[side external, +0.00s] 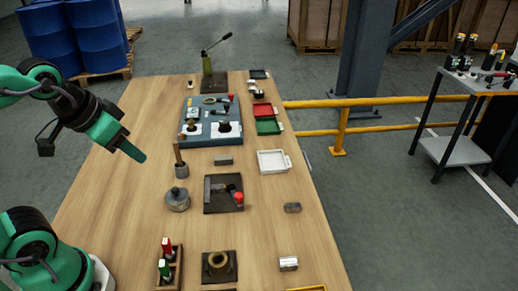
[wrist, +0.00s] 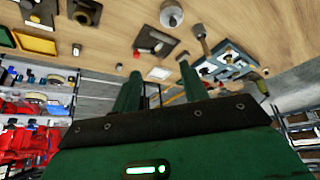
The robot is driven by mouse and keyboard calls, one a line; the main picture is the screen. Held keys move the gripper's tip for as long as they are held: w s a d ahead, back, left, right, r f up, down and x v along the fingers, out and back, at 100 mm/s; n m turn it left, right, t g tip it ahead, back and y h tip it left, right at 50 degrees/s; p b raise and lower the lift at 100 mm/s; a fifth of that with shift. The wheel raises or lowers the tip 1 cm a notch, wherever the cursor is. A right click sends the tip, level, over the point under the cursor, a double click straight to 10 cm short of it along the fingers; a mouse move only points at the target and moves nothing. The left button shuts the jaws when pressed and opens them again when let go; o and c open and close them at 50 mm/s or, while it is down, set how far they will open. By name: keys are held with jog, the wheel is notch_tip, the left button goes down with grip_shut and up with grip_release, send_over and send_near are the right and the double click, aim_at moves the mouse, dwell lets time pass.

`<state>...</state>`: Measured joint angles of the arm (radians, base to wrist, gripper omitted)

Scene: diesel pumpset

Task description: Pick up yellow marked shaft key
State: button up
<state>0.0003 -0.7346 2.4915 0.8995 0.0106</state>
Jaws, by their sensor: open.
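My gripper (side external: 130,145) hangs over the left part of the wooden table in the side view, high and clear of everything. In the wrist view its two green fingers (wrist: 158,78) stand apart with nothing between them. I cannot make out a yellow mark on any small piece, so I cannot tell which is the shaft key. Small metal pieces lie on the table in the side view: a dark grey block (side external: 224,161) near the middle, a rounded grey piece (side external: 292,207) at right and a silver block (side external: 289,263) near the front.
A dark plate with a red-ended part (side external: 238,197) and a lidded metal pot (side external: 177,199) are mid-table. A blue tray (side external: 234,133) is behind them. White (side external: 289,167), green (side external: 268,127) and red (side external: 265,108) trays line the right edge.

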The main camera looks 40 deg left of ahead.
jog(key=w, duration=0.1)
jog(key=m+g, duration=0.5)
jog(key=m, duration=0.4)
send_over(218, 187)
jog(key=f, duration=1.5)
jog(key=shift+s+f, duration=0.1)
jog(key=shift+s, duration=0.2)
jog(key=shift+w+f+g, duration=0.15)
jog(key=shift+f+g, duration=0.15)
jog(key=shift+f, duration=0.1)
jog(key=shift+f, duration=1.2)
jog(key=shift+f, duration=0.1)
jog(key=shift+w+f, duration=0.15)
jog(key=shift+f, duration=2.35)
